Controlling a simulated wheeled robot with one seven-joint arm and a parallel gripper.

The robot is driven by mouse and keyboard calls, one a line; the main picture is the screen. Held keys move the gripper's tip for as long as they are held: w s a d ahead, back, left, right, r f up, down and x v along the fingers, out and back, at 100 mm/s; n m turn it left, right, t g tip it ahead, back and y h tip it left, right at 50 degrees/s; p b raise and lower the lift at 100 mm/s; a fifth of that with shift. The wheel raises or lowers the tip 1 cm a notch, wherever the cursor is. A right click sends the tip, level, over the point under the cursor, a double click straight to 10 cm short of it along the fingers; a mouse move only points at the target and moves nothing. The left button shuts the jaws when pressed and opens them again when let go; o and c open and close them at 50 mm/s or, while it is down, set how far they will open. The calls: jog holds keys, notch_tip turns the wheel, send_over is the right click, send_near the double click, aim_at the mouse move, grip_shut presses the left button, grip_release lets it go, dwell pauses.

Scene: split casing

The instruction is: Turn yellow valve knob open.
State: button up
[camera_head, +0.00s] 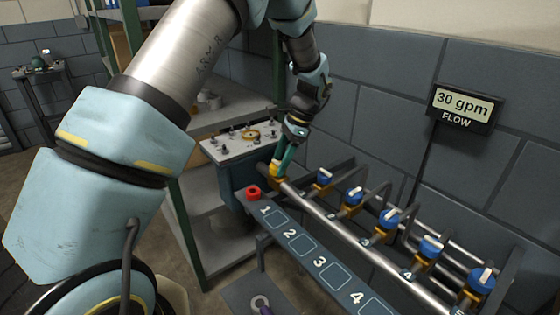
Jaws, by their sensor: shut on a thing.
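The yellow valve knob (274,170) sits at the far left end of the pipe rack, by the end of the front pipe. My gripper (280,166) comes down from above with its teal fingers shut on the yellow knob. The fingers cover part of the knob, so its exact angle cannot be told. A wall display (464,106) at the right reads "30 gpm" above the word "FLOW".
Several blue valve knobs (389,218) with white handles run along the pipes (345,234) to the right. A red round part (253,192) sits on the numbered ledge (306,259). A grey control box (240,148) stands behind left, beside green-posted shelves (212,235).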

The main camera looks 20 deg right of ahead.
dwell(0.3)
jog(key=o, duration=1.4)
jog(key=shift+c, duration=0.2)
jog(key=b+v, duration=0.3)
jog(key=v, duration=0.7)
jog(key=shift+d+r, duration=0.2)
jog(key=shift+r, duration=0.15)
